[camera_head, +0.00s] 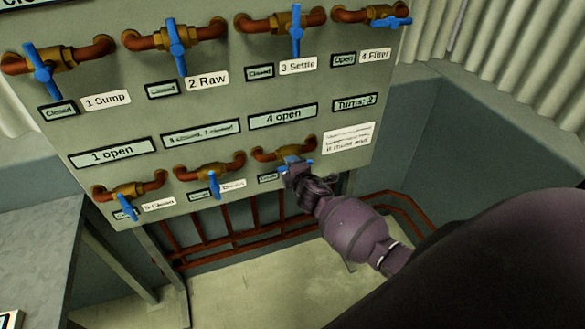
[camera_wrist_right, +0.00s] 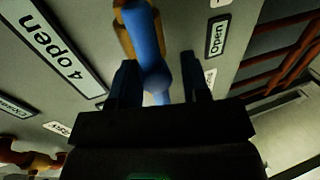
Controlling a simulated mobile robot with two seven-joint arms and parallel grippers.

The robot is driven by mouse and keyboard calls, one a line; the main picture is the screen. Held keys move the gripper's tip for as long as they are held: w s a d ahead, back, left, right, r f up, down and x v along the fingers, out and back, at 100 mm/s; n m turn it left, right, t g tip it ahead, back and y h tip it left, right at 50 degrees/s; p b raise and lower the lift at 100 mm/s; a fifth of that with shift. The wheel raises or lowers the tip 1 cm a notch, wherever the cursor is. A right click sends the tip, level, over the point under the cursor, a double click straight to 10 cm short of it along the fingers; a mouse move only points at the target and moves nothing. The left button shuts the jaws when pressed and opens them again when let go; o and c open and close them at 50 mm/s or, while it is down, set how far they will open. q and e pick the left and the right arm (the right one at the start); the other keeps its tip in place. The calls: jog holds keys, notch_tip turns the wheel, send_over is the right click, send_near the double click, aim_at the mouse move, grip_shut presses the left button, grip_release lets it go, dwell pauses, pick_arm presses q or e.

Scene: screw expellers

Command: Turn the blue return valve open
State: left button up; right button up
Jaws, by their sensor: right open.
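The valve at my right gripper is the rightmost of the lower row, with a brass body (camera_head: 283,154) and a blue handle (camera_wrist_right: 148,45). Its name label is hidden by my gripper in the head view. In the wrist view, a plate beside it reads "Open" (camera_wrist_right: 217,38). My right gripper (camera_head: 294,168) is at this handle. In the wrist view its two dark fingers (camera_wrist_right: 160,80) are open, one on each side of the handle. I cannot tell whether they touch it. My left gripper is not in view.
The grey panel (camera_head: 115,75) carries several other blue-handled valves, including Sump (camera_head: 42,70), Raw (camera_head: 177,46), Settle (camera_head: 296,30) and Filter (camera_head: 388,21). A plate reads "Turns: 2" (camera_head: 355,103). Brown pipes (camera_head: 245,235) run below. A grey bench (camera_head: 35,245) stands at left.

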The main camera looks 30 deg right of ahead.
jog(key=p+v, duration=0.1)
jog(key=v, duration=1)
dwell(0.4)
